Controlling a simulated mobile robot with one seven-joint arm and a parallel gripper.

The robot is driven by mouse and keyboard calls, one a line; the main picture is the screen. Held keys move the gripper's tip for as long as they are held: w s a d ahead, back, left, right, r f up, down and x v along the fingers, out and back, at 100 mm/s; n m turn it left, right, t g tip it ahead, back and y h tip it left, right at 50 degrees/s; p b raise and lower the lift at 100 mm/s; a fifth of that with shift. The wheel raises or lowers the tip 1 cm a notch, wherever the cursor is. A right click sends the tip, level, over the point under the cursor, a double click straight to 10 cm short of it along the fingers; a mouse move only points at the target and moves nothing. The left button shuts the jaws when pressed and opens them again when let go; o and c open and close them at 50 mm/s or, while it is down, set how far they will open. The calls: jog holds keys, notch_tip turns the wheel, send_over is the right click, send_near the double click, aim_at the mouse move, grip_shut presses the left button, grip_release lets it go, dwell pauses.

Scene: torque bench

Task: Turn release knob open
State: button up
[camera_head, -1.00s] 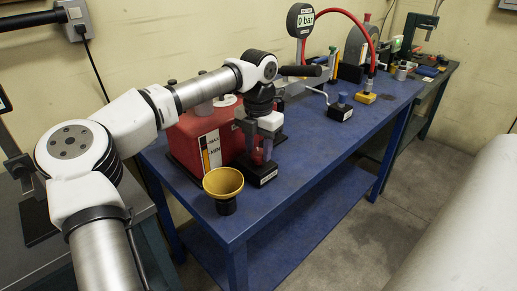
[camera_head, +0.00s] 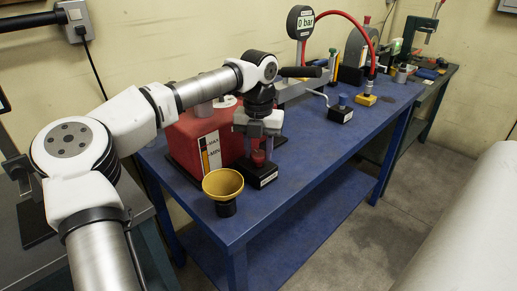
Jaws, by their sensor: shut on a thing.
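The release knob (camera_head: 258,158) is small and red. It stands upright on a black block (camera_head: 262,176) with a white label, near the front edge of the blue bench. My gripper (camera_head: 257,149) points straight down over the knob and is shut on it. The fingers hide part of the knob, and the label is too small to read.
A red tank (camera_head: 190,148) with a level gauge stands close behind my gripper. A yellow funnel (camera_head: 222,183) stands in front left. A gauge (camera_head: 300,22) reads 0 bar, above a black-handled lever (camera_head: 300,72). The blue bench's (camera_head: 300,165) right front is clear.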

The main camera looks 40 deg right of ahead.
aim_at(259, 153)
jog(key=shift+r, duration=0.1)
jog(key=o, duration=1)
notch_tip(259, 153, up, 14)
jog(key=shift+f+b, duration=0.1)
jog(key=shift+b, duration=0.25)
